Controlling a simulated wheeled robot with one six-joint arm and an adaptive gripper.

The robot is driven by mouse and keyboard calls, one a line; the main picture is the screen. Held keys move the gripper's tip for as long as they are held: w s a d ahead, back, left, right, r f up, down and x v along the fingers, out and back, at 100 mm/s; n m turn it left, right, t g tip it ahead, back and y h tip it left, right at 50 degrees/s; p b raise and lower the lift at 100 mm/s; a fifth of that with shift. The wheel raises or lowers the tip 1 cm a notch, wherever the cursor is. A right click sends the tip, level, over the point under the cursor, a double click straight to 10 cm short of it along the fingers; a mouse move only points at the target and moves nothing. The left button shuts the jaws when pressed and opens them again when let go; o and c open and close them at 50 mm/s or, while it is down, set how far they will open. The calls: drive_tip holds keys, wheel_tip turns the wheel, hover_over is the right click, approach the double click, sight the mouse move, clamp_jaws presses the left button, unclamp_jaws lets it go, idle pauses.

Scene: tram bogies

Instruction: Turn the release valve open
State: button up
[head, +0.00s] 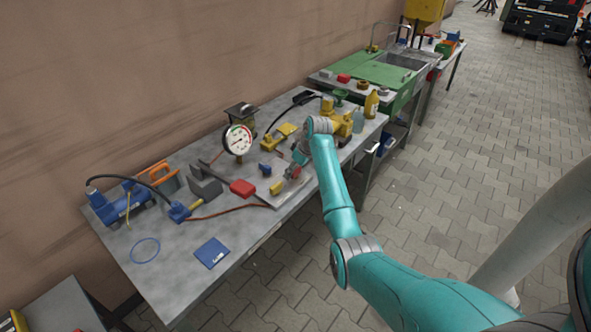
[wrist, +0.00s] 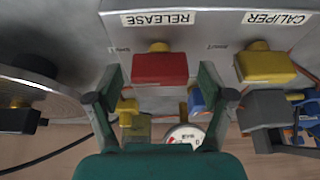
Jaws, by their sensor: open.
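The release valve is a red block-shaped handle (wrist: 160,69) on a grey panel (wrist: 215,22), below the RELEASE label, which reads upside down in the wrist view. In the head view the red handle (head: 294,171) is small and partly covered by my gripper (head: 299,160). In the wrist view my gripper (wrist: 160,80) is open, with one finger on each side of the red handle. Gaps show between the fingers and the handle. I cannot tell how far the fingertips are from the panel in depth.
A yellow handle (wrist: 264,66) under the CALIPER label stands close to the right finger. A round gauge (head: 238,140) and a red-ended lever (head: 243,187) stand nearby on the bench (head: 175,280). A blue hand pump (head: 118,201) with hoses is at the left. The floor in front is clear.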

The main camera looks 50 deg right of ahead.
drive_tip(key=c, duration=1.2)
drive_tip(key=shift+o, duration=0.2)
drive_tip(key=shift+n, duration=0.4)
drive_tip(key=n+y, duration=0.1)
drive_tip(key=n, duration=0.2)
drive_tip(key=shift+n+y, duration=0.3)
drive_tip(key=n, duration=0.2)
drive_tip(key=n+g+y, duration=0.1)
drive_tip(key=n, duration=0.1)
drive_tip(key=shift+n+y, duration=0.3)
drive_tip(key=n+g, duration=0.1)
drive_tip(key=n, duration=0.1)
drive_tip(key=n+g+y, duration=0.1)
drive_tip(key=n, duration=0.2)
drive_tip(key=shift+n+g, duration=0.5)
drive_tip(key=shift+n, duration=1.6)
